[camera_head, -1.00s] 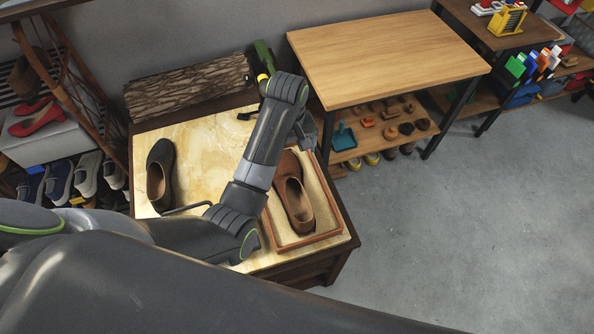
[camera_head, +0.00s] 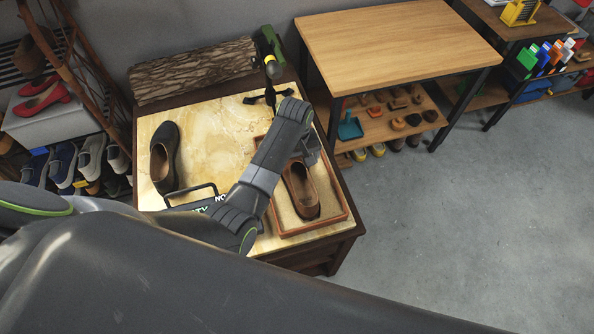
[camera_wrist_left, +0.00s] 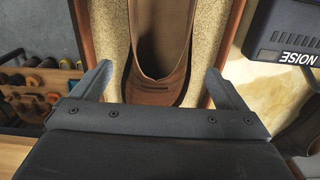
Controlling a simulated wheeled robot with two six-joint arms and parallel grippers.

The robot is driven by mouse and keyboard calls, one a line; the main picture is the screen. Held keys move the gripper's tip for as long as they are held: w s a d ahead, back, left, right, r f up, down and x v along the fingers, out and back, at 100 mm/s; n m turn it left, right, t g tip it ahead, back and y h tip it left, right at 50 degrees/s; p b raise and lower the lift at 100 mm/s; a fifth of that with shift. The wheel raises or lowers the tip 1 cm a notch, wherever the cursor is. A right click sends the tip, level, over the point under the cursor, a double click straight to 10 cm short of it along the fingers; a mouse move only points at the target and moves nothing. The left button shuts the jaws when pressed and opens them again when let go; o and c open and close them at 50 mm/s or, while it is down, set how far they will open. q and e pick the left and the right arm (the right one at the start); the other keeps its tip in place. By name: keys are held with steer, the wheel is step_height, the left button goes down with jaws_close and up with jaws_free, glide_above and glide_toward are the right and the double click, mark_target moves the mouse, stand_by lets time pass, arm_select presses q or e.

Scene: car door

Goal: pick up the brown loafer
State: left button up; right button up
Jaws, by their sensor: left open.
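The brown loafer (camera_head: 301,192) lies in a shallow wooden tray (camera_head: 311,229) with a tan lining, at the right of the marble-topped table. My left gripper (camera_head: 308,152) hangs over the far end of the loafer, partly hidden by its own wrist. In the left wrist view the loafer (camera_wrist_left: 162,85) shows between the two spread fingers of the left gripper (camera_wrist_left: 160,82), with space on both sides. The fingers look apart from the shoe; their exact height above it is hard to tell. My right gripper is not in view.
A dark shoe (camera_head: 164,158) stands on the marble top (camera_head: 212,132) at left. A dark device with lettering (camera_head: 192,201) lies beside my arm. A black stand (camera_head: 269,95) and a log (camera_head: 192,70) are behind. A wooden table (camera_head: 398,45) stands at the right rear.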

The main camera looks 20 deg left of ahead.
mark_target(295, 164)
arm_select(q)
steer(key=shift+w+a+f, duration=0.1)
steer(key=shift+f, duration=1.1)
steer(key=shift+w+a+f, duration=0.1)
steer(key=shift+f, duration=1.1)
steer(key=shift+c, duration=0.4)
steer(key=c, duration=1.3)
step_height(295, 164, up, 9)
steer(key=shift+d+r, duration=0.1)
steer(key=shift+r, duration=0.05)
steer(key=shift+c, duration=0.2)
steer(key=shift+w+f+b, duration=0.1)
steer(key=shift+f+b, duration=0.3)
steer(key=shift+f, duration=1.2)
